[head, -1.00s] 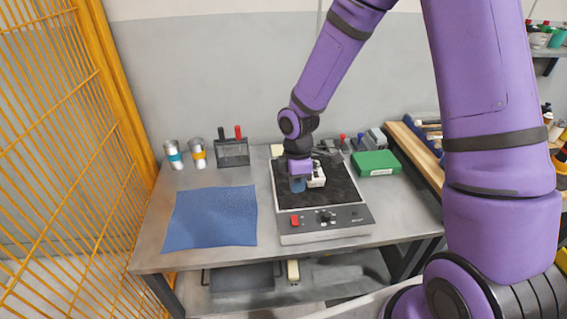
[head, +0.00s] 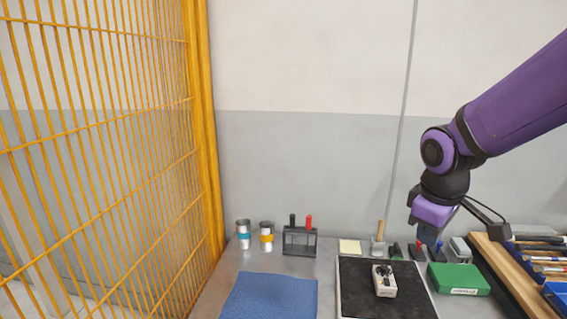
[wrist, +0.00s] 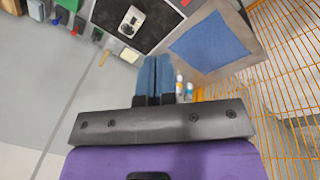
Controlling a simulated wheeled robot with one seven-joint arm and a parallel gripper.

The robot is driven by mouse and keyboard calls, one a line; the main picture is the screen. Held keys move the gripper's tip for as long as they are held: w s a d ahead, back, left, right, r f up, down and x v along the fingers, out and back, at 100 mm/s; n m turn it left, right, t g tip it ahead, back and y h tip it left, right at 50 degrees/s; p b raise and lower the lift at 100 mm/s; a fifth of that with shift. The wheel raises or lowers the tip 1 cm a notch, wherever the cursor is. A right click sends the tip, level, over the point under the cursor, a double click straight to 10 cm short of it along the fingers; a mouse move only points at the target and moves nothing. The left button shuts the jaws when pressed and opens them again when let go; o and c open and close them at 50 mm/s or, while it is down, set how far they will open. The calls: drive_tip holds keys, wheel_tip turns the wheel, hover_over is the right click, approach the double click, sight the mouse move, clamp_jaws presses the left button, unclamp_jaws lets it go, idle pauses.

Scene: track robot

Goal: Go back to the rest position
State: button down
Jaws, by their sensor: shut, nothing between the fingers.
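My gripper (head: 431,238) is at the right in the head view, held in the air above the back of the table, near the green box. In the wrist view its blue fingers (wrist: 154,75) are together with nothing between them. A small white device (head: 384,281) lies on the black plate (head: 362,303) of the bench unit, apart from my gripper. The device also shows in the wrist view (wrist: 131,20).
A blue mat (head: 270,297) lies left of the plate. Two banded cans (head: 266,236) and a black holder (head: 300,241) stand behind it. A green box (head: 458,279) and a wooden tool tray (head: 508,272) are at the right. A yellow mesh fence (head: 110,150) stands at the left.

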drive_tip(key=s+d+r+m+t+y, duration=0.1)
drive_tip(key=s+d+r+m+t, duration=0.2)
drive_tip(key=s+r+m, duration=0.4)
drive_tip(key=s+r, duration=0.4)
drive_tip(key=s, duration=0.4)
drive_tip(key=shift+d+m, duration=0.2)
drive_tip(key=shift+m, duration=0.2)
